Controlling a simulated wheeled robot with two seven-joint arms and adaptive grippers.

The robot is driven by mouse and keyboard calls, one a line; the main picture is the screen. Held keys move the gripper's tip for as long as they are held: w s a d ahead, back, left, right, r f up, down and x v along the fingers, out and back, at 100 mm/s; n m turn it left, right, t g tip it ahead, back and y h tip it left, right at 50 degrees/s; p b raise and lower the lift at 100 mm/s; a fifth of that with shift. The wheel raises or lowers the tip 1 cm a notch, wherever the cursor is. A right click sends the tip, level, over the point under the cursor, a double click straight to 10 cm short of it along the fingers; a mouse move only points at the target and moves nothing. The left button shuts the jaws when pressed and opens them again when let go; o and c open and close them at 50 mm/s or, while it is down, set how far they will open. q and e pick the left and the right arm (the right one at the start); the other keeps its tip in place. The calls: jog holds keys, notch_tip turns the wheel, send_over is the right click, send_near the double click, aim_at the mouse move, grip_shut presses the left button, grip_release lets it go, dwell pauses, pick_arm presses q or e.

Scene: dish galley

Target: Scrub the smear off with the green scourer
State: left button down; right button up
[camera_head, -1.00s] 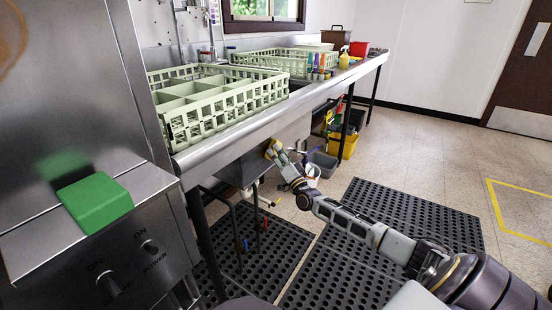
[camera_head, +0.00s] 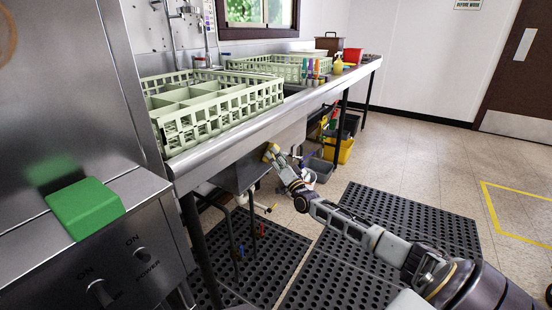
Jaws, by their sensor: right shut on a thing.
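The green scourer (camera_head: 86,207) is a thick green block lying on the steel ledge of the machine at the left. Its reflection shows in the steel behind it. A brownish smear (camera_head: 6,36) is on the machine's upper steel face, cut off by the left picture edge. My right gripper (camera_head: 272,154) is far from both, in front of the counter's underside near the sink. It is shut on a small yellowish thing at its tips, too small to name. My left gripper is not in view.
The steel machine (camera_head: 70,90) has knobs below its ledge. Pale green dish racks (camera_head: 215,112) stand on the long counter, with bottles and a red container (camera_head: 353,55) farther back. Black perforated mats (camera_head: 400,215) cover the floor. Open tiled floor lies to the right.

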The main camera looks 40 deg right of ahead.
jog(key=shift+r, duration=0.1)
jog(key=shift+s+a+p, duration=0.25)
jog(key=shift+a+p, duration=0.35)
jog(key=shift+p, duration=0.05)
jog(key=shift+s+a+p, duration=0.25)
jog(key=shift+a+p, duration=0.4)
jog(key=shift+s+a+p, duration=0.25)
jog(key=shift+a+p, duration=0.35)
jog(key=shift+p, duration=0.05)
jog(key=shift+s+a+p, duration=0.4)
jog(key=shift+a+p, duration=0.35)
jog(key=shift+p, duration=0.05)
jog(key=shift+s+a+p, duration=0.35)
jog(key=shift+a+p, duration=0.4)
jog(key=shift+p, duration=0.05)
jog(key=shift+a, duration=0.1)
jog(key=shift+s, duration=0.1)
jog(key=shift+s+a+p, duration=0.3)
jog(key=shift+a+p, duration=0.35)
jog(key=shift+a, duration=0.25)
jog(key=shift+s+a+p, duration=0.25)
jog(key=shift+a+p, duration=0.35)
jog(key=shift+a, duration=0.3)
